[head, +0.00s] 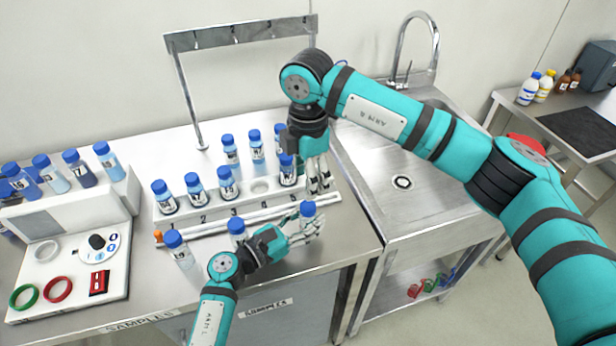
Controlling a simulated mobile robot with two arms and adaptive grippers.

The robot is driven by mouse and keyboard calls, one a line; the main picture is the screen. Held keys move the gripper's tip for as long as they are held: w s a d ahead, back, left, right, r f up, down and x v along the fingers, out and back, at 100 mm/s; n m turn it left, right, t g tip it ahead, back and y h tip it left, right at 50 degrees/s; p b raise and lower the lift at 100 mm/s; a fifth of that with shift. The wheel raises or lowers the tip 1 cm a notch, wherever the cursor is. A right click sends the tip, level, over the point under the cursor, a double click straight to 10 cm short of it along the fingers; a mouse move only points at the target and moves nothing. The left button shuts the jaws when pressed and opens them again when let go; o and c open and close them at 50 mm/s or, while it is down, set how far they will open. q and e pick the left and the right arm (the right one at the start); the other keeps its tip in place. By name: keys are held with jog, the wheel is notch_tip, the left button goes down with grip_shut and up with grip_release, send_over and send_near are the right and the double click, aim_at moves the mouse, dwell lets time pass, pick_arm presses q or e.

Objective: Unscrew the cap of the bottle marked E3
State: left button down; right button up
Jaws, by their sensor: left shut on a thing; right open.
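My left gripper (304,232) is shut on a small upright bottle (307,222) with a blue cap (308,208), near the front right of the steel bench. The bottle's label is hidden or too small to read, so I cannot tell if it is E3. My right gripper (318,180) is open and points down, just above and behind that cap, apparently with nothing in it. Its fingers overlap the right end of the white rack (172,219) in the picture. The cap is on the bottle.
The rack holds several blue-capped bottles; one front hole (260,185) is empty. A white tray (50,292) with rings lies at left. A sink (402,182) is at right.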

aim_at(308, 206)
jog(key=m, duration=0.6)
jog(key=shift+f+m, duration=0.1)
jog(key=shift+m, duration=0.2)
jog(key=shift+f, duration=3.95)
jog(key=shift+c, duration=0.3)
